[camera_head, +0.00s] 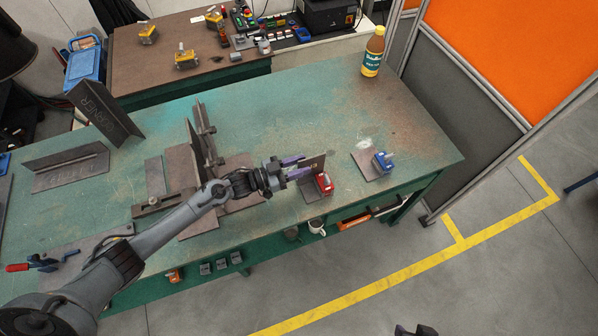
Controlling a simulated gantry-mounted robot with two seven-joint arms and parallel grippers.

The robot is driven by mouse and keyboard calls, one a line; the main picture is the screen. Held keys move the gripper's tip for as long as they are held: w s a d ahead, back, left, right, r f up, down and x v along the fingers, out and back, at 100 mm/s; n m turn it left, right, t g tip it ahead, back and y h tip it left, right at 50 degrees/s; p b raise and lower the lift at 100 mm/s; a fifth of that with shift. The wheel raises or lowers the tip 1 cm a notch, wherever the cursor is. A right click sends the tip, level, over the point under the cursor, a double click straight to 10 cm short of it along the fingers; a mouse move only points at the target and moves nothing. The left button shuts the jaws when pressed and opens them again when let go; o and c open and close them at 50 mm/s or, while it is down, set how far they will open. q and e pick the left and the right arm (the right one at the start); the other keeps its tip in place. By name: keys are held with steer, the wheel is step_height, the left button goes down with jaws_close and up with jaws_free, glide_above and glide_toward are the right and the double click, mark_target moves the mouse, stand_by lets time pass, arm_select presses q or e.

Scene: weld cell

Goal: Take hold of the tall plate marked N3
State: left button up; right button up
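A small upright dark plate (316,161) stands on a flat base plate near the table's front edge, with a red clamp or magnet (324,183) beside it. No N3 marking can be read on it at this size. My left gripper (296,167) is at the plate's left end. Its two purple fingers look apart, one toward the far side and one toward the near side. Whether they touch the plate cannot be told. A small dark part at the bottom edge (415,330) may be my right gripper; its fingers cannot be made out.
A tall dark fixture (197,140) stands left of the gripper. A blue clamp (383,161) sits on a flat plate to the right. A bottle (373,52) stands at the back right. The table's (300,100) back middle is clear.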

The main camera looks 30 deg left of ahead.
mark_target(316, 163)
arm_select(q)
steer(key=shift+w+d+f+b, duration=0.3)
steer(key=shift+w+d+b, duration=0.3)
steer(key=shift+w+d+f+b, duration=0.3)
steer(key=shift+w+d+b, duration=0.25)
steer(key=shift+w, duration=0.05)
steer(key=shift+w+d+f+b, duration=0.3)
steer(key=shift+w+d+b, duration=0.3)
steer(key=shift+c, duration=0.3)
jaws_close()
